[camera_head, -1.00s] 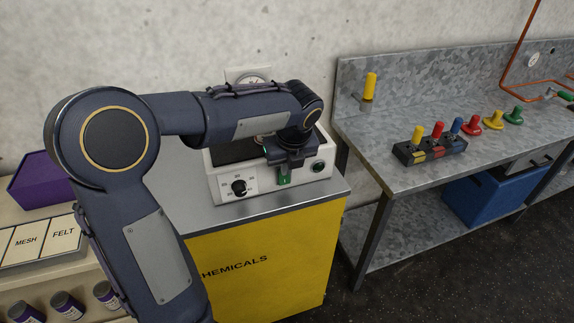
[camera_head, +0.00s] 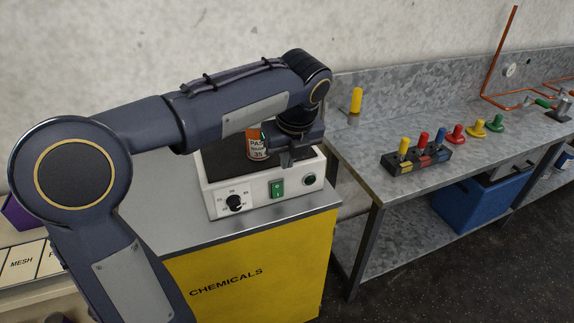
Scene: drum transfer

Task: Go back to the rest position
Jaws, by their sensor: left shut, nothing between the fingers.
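My left arm comes in from the left and reaches across the yellow cabinet. My left gripper (camera_head: 286,157) points down above the front of the white hotplate device (camera_head: 255,197); it is shut with nothing in it. The device has a black knob (camera_head: 235,202) and a green switch (camera_head: 277,188) on its front face. An orange and white can (camera_head: 256,143) stands on the dark top plate, just left of the gripper and partly hidden by my arm. My right gripper is not in view.
The yellow cabinet (camera_head: 250,265) marked CHEMICALS carries the device. To the right, a grey metal bench (camera_head: 400,185) holds a rack (camera_head: 416,160) of coloured plugs, with more plugs behind. A blue bin (camera_head: 480,200) sits below. A bench with labelled compartments (camera_head: 20,262) is at left.

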